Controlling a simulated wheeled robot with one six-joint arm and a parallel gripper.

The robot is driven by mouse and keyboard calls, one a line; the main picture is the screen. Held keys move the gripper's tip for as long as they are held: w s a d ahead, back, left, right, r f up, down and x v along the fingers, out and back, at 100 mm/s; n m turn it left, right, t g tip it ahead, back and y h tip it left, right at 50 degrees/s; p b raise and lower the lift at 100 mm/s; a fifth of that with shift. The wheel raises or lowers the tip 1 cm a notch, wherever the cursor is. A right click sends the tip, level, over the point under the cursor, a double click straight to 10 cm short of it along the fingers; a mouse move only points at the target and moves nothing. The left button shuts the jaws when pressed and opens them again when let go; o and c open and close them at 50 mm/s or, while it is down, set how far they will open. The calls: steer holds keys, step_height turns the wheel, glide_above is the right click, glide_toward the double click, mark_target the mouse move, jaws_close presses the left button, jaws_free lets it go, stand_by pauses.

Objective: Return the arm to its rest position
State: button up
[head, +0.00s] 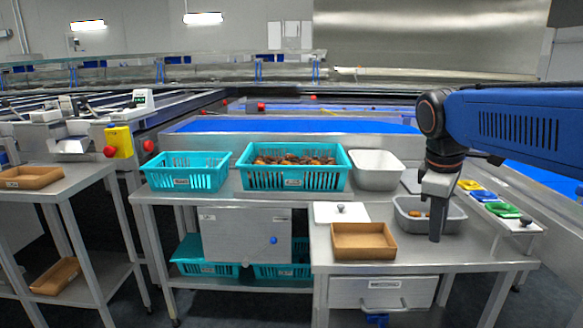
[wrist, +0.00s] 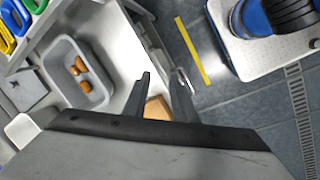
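My arm reaches in from the right in the head view, with my gripper (head: 437,236) pointing down in front of the grey tray (head: 456,211). In the wrist view, the two fingers of my gripper (wrist: 159,78) stand apart with nothing between them. The grey tray also shows in the wrist view (wrist: 60,52), left of the fingers, with a few brown dates (wrist: 80,72) in it. The fingertips hide part of the tray in the head view; whether they touch anything there is unclear.
A brown box (head: 363,255) stands left of the gripper on the steel table. Behind are a white bin (head: 377,182), a teal crate (head: 246,180) of dates and another teal crate (head: 154,181). Coloured-handled items (head: 483,196) lie on the right shelf. Floor shows beyond the table edge.

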steer(key=s+a+f+m+t+y, duration=0.2)
steer(key=s+f+m, duration=0.7)
steer(key=s+f, duration=0.6)
steer(key=shift+s+a+m+t, duration=0.4)
steer(key=shift+s+t, duration=0.25)
steer(key=shift+t, duration=0.05)
